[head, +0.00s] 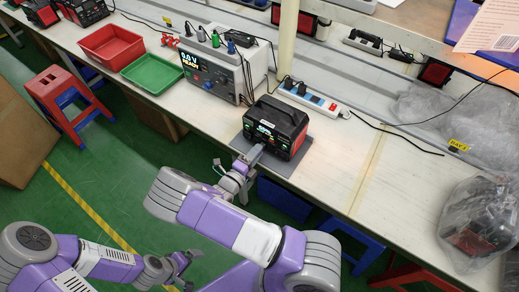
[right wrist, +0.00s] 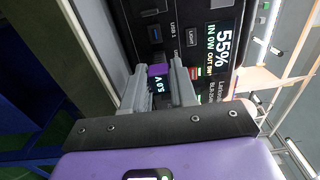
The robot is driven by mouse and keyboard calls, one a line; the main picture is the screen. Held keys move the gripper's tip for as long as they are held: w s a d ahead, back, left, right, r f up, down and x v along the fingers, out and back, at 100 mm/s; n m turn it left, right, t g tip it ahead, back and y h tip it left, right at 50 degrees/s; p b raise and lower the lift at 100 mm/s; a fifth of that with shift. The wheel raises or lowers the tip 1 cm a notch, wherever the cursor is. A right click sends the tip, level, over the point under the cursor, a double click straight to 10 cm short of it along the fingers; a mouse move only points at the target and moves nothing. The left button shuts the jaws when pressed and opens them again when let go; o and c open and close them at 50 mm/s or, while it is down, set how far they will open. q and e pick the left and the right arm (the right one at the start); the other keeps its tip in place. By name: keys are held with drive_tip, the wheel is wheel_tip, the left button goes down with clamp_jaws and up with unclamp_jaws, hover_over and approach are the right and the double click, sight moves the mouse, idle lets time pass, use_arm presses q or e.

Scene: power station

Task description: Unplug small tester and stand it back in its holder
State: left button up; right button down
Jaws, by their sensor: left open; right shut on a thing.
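The small tester (right wrist: 158,71) has a purple end and a lit display reading about 5.0V. In the right wrist view it sits between the fingers of my right gripper (right wrist: 168,76), against the front panel of a black power station (right wrist: 195,35). The gripper is shut on it, and the fingers hide most of its sides. In the head view the power station (head: 276,122) is black and red, and my right gripper (head: 255,153) is at its front face. My left gripper (head: 186,262) is open and empty, low over the floor. I cannot make out the tester's holder for certain.
The power station stands on a grey mat (head: 296,170). To its left are a grey instrument (head: 222,82) reading 0.0 V READY, a green tray (head: 152,74) and a red tray (head: 110,47). A power strip (head: 314,97) lies behind.

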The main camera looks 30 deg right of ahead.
drive_tip(key=shift+s+a, duration=0.1)
drive_tip(key=shift+a, duration=0.2)
idle(0.4)
drive_tip(key=shift+p+v, duration=0.65)
drive_tip(key=shift+v, duration=1.15)
